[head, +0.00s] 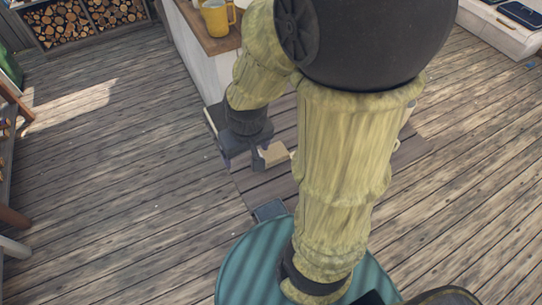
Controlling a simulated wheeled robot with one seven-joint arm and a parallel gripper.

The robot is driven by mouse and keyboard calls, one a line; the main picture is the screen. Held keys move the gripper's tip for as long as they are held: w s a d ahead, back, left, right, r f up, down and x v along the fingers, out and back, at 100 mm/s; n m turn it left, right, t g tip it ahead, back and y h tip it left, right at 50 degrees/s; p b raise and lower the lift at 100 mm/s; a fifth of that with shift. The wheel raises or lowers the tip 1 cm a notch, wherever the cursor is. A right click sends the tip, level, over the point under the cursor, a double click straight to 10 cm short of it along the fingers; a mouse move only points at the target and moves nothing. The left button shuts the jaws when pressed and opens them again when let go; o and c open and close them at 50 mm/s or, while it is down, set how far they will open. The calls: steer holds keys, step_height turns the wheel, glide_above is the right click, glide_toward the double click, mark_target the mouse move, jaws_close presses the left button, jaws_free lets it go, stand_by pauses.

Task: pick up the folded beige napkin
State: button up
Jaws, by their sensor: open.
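A small beige piece that looks like the folded napkin (273,153) lies on a darker brown wooden surface (262,182) near the middle of the head view. My gripper (241,162) points down just left of it, its right finger close to the piece's left edge. The gripper is open, and nothing shows between its fingers. My arm and the finger hide part of the beige piece and much of the surface. I cannot tell whether the finger touches the piece.
A white cabinet with a brown top (222,43) stands just behind, bearing a yellow mug (217,18). Log cubbies (66,22) are at the far left. A pale bench (497,28) is at the upper right. The plank deck (110,170) is open at left.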

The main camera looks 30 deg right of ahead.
mark_target(267, 154)
steer(key=shift+o, duration=1.4)
steer(key=w+f+n+g+h+b, duration=0.2)
steer(key=w+f+n+g+b, duration=0.1)
steer(key=f, duration=0.7)
steer(key=shift+w+f+n+b, duration=0.35)
steer(key=shift+n+b, duration=0.3)
steer(key=shift+n, duration=0.35)
steer(key=w+f+n+h+b, duration=0.2)
steer(key=f+n, duration=0.1)
steer(key=w+f+n+h+b, duration=0.2)
steer(key=f+n+h, duration=0.1)
steer(key=f, duration=0.1)
steer(key=w+f+n+g+h+b, duration=0.1)
steer(key=w+f+n+h+b, duration=0.1)
steer(key=w+f, duration=0.1)
steer(key=shift+a+f+n+h, duration=0.15)
steer(key=shift+f+n+h, duration=0.15)
steer(key=shift+n+h, duration=0.1)
steer(key=w+a+n+t+h+b, duration=0.1)
steer(key=h, duration=0.1)
steer(key=w+a+n+h+b, duration=0.1)
steer(key=w+n, duration=0.1)
steer(key=shift+w+a+n+t+h, duration=0.2)
steer(key=shift+a+n+t+h, duration=0.1)
steer(key=shift+t+h, duration=0.1)
steer(key=x, duration=1.2)
steer(key=shift+d+b, duration=0.15)
steer(key=shift+b, duration=0.15)
steer(key=shift+f, duration=0.1)
